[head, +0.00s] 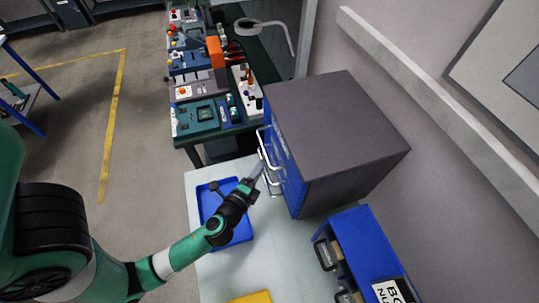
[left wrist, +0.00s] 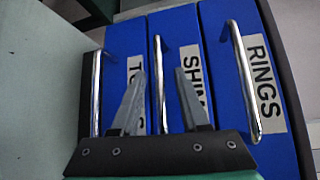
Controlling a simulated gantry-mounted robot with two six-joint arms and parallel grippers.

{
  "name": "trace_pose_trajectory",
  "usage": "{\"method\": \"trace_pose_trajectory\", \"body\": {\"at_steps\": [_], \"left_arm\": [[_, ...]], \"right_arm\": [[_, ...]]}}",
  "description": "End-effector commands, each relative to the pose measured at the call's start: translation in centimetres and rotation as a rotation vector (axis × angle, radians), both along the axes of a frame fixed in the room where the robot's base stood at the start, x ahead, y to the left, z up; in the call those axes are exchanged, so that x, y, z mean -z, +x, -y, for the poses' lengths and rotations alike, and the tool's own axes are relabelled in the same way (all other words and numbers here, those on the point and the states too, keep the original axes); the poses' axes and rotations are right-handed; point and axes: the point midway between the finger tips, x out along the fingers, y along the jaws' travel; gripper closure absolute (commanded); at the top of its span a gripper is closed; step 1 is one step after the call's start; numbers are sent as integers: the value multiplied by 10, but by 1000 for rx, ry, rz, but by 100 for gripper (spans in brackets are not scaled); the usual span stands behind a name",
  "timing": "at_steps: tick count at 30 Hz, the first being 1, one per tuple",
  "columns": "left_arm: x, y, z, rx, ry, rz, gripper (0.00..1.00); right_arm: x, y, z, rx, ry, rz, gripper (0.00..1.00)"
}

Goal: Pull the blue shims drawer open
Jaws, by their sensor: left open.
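The drawer cabinet (head: 345,130) has a dark grey top and blue drawer fronts with silver bar handles, facing left in the head view. In the left wrist view the shims drawer (left wrist: 185,50) is the middle blue front, its label partly hidden by a finger. Its silver handle (left wrist: 158,75) shows between the two fingers. My left gripper (left wrist: 160,75) is open, with one finger on each side of that handle; contact cannot be told. In the head view my left gripper (head: 258,168) is at the drawer handles. The shims front looks about level with its neighbours.
The rings drawer (left wrist: 245,70) and a drawer labelled TO… (left wrist: 125,45) flank it, each with a handle close to my fingers. A blue tray (head: 240,236) lies on the pale table under my left arm. A blue bin unit (head: 365,245) stands near the cabinet.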

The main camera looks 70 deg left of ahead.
Motion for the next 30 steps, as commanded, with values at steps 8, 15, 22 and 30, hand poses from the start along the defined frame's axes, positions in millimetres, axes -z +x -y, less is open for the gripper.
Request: {"method": "trace_pose_trajectory", "body": {"at_steps": [8, 15, 22, 30], "left_arm": [[2, 4, -5, -2, 0, -1, 55], [2, 4, -5, -2, 0, -1, 73], [2, 4, -5, -2, -1, 0, 100], [2, 4, -5, -2, -1, 0, 100]], "right_arm": [[0, 0, 0, 0, 0, 0, 0], [0, 0, 0, 0, 0, 0, 0], [0, 0, 0, 0, 0, 0, 0], [0, 0, 0, 0, 0, 0, 0]]}}
